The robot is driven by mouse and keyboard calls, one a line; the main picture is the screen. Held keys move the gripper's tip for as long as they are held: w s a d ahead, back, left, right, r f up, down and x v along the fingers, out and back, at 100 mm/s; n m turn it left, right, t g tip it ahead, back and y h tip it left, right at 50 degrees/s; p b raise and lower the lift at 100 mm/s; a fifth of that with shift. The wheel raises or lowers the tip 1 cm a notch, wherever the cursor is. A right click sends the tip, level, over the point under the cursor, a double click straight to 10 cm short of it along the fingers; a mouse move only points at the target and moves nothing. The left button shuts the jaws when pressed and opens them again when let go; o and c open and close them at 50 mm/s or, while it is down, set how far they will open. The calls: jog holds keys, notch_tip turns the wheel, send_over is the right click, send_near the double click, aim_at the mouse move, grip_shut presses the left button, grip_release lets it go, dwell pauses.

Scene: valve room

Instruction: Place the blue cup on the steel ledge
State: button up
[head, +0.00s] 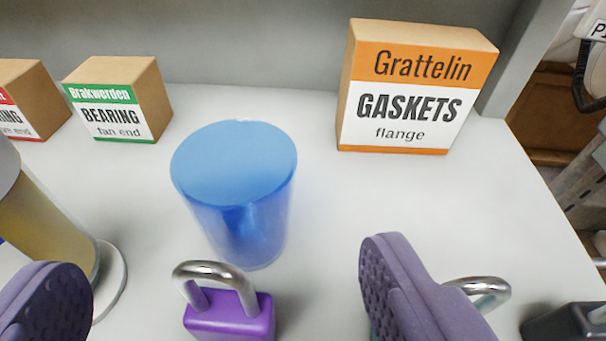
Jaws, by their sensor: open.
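The blue cup (240,205) stands on a pale grey shelf surface (330,205), in the middle left of the head view. It is translucent, wider at the top than at the base. My gripper (228,290) is open, with one purple ribbed finger at the lower left and one at the lower right. The cup stands ahead of the gap between the fingers, apart from both. I cannot tell whether this pale surface is the steel ledge; no other ledge is clearly seen.
A purple padlock (230,318) sits in front of the cup, between the fingers. A yellowish cylinder (45,220) stands at left. Behind are a bearing box (118,100), another box (35,98) and a gaskets box (410,90). A dark padlock (565,322) is at lower right, near the shelf's right edge.

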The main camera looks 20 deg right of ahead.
aim_at(231, 204)
jog(key=shift+w+d+f, duration=0.1)
jog(key=shift+w+d, duration=0.05)
jog(key=shift+d, duration=0.05)
jog(key=b+x, duration=0.2)
jog(key=x, duration=0.5)
jog(key=shift+w+a, duration=0.15)
jog(key=shift+w, duration=0.15)
jog(key=c, duration=1.2)
